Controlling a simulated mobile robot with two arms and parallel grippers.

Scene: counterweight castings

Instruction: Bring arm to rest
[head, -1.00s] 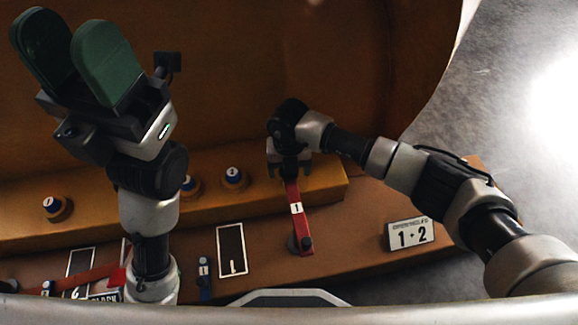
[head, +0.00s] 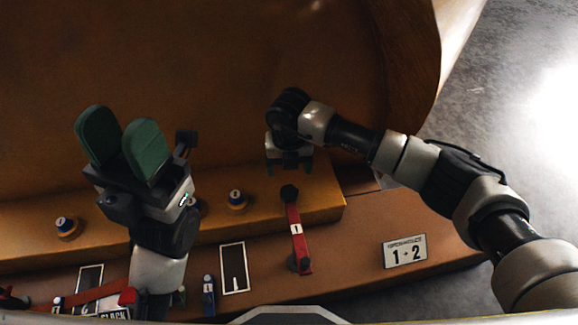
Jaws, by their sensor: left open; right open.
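A red lever (head: 296,230) with a white label 1 stands on the brown panel, its dark knob (head: 290,193) at the upper end against the orange-brown step. My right gripper (head: 289,170) is open and empty just above the knob, with a small visible gap. A second red lever (head: 85,298) lies slanted at the lower left, partly hidden by my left arm. My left gripper (head: 120,125) is open and empty, its green fingers pointing up in front of the brown wall.
A sign reading 1 · 2 (head: 405,252) stands at the right of the panel. Blue-topped knobs (head: 237,199) sit along the step. A white-framed slot (head: 234,269) and a blue toggle (head: 208,293) are near the front. Grey floor (head: 520,130) is clear at right.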

